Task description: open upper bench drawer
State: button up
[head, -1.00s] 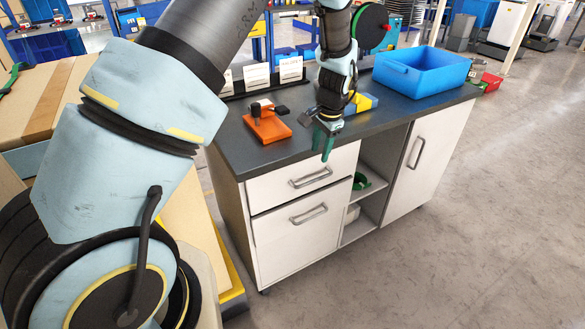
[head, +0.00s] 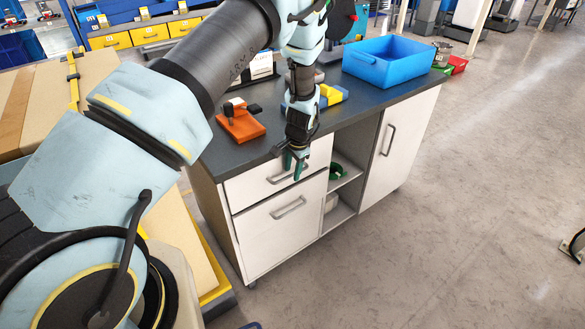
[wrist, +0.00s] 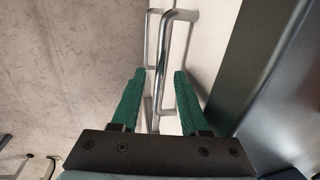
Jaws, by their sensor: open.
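The upper bench drawer (head: 243,189) is a pale front just under the dark worktop and looks shut. Its metal bar handle (head: 275,179) is partly hidden behind my gripper (head: 293,166). In the wrist view my gripper (wrist: 160,75) has its two green fingers apart. The nearer handle bar (wrist: 162,62) runs lengthwise through the gap between them, with no clear contact on either finger. The lower drawer (head: 268,234), with its own handle (head: 288,207), also looks shut.
The worktop carries an orange block (head: 240,124) with dark parts, yellow and blue pieces (head: 330,96) and a blue bin (head: 395,66). Open shelves (head: 342,213) and a cupboard door (head: 402,140) are to the right. The floor in front is clear.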

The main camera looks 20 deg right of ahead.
grip_shut()
dwell(0.4)
dwell(1.1)
